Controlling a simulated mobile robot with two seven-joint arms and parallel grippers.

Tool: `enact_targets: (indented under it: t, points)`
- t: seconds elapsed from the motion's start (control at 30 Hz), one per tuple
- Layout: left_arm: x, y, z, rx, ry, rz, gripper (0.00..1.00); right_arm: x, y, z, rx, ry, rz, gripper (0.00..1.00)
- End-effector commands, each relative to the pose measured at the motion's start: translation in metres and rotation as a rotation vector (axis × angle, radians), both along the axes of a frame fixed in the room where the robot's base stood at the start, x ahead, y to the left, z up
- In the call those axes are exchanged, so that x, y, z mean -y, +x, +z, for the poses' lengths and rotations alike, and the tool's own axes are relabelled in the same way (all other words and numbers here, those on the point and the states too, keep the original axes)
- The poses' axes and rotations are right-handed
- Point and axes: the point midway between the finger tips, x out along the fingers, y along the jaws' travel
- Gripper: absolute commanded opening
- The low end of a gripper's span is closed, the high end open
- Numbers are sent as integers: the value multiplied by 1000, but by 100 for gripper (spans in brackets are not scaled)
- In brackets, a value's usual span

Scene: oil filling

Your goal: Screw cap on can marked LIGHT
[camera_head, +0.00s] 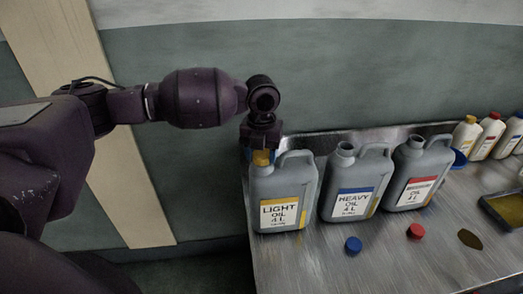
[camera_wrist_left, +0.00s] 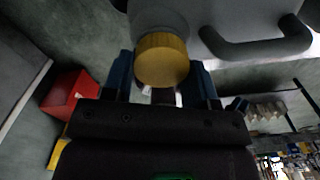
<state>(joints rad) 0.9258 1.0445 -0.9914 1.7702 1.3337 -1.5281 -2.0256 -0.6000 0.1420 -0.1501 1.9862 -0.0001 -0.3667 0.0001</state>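The grey can marked LIGHT (camera_head: 283,190) stands upright at the left end of the metal table, its label edged in yellow. A yellow cap (camera_head: 261,157) sits at its mouth. In the left wrist view the cap (camera_wrist_left: 162,60) is in line with the can's neck (camera_wrist_left: 160,18); how far it is threaded cannot be seen. My left gripper (camera_head: 261,150) points down over the mouth. My right gripper is not in view.
The can marked HEAVY OIL (camera_head: 350,190) and a third, red-labelled can (camera_head: 418,172) stand uncapped to the right. A blue cap (camera_head: 353,244) and a red cap (camera_head: 415,231) lie in front. Small bottles (camera_head: 466,134) and a dark tray (camera_head: 506,210) are farther right.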

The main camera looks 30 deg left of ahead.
Motion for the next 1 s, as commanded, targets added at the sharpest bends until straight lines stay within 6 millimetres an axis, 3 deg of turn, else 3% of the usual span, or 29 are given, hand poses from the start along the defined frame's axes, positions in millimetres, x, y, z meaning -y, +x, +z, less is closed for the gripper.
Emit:
enact_targets:
  t: [0.03, 0.17, 0.63, 1.0]
  points:
    - [0, 0, 0, 0, 0, 0, 61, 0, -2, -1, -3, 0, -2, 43]
    - [0, 0, 0, 0, 0, 0, 80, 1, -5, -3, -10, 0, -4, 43]
    - [0, 0, 0, 0, 0, 0, 80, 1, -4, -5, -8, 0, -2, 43]
    - [0, 1, 72, 3, 0, -1, 80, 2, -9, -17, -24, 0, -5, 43]
